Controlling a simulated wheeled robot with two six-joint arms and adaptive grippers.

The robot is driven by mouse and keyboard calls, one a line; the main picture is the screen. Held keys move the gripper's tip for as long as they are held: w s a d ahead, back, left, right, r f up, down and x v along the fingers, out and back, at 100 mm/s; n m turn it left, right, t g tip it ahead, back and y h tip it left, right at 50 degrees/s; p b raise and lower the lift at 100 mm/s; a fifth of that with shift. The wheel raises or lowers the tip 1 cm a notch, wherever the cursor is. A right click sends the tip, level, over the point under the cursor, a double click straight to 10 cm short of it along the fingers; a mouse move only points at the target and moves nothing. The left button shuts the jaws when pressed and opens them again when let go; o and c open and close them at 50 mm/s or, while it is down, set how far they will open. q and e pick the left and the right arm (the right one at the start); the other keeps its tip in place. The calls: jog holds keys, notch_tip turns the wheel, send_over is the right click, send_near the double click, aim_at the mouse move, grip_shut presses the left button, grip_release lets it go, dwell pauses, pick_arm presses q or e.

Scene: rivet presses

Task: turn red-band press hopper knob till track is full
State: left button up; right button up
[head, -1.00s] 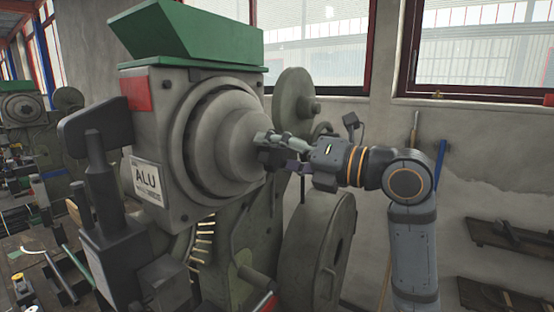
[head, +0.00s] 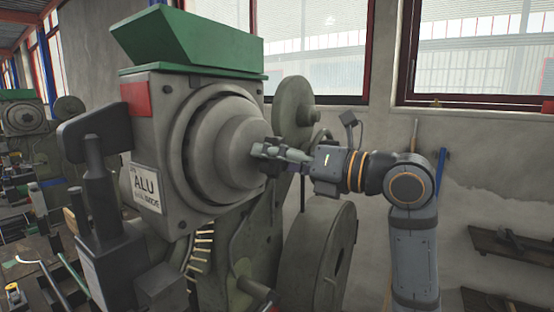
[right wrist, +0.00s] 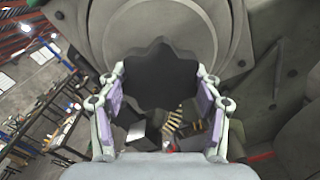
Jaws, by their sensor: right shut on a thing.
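The press with the red band (head: 136,99) stands at centre left, with a green hopper (head: 195,42) on top and an "ALU" label (head: 146,187). My right gripper (head: 268,158) is at the middle of its round drum (head: 215,150). In the right wrist view a black star-shaped knob (right wrist: 162,76) sits between the purple-padded fingers of my right gripper (right wrist: 160,92), which is shut on it. In the head view the gripper mostly hides the knob. Several brass rivets (head: 202,246) sit in a column on the track below the drum.
A grey flywheel (head: 325,250) stands below my right forearm. Another press (head: 22,120) and a cluttered bench (head: 25,250) are at the left. A wall shelf (head: 510,247) is at the right. The space before the right wall looks clear.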

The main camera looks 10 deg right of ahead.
jog(key=o, duration=0.7)
jog(key=shift+r, duration=0.15)
jog(key=o, duration=0.5)
jog(key=shift+w+a, duration=0.1)
jog(key=shift+a, duration=0.05)
jog(key=shift+c, duration=0.2)
jog(key=v, duration=0.7)
jog(key=shift+s+d, duration=0.25)
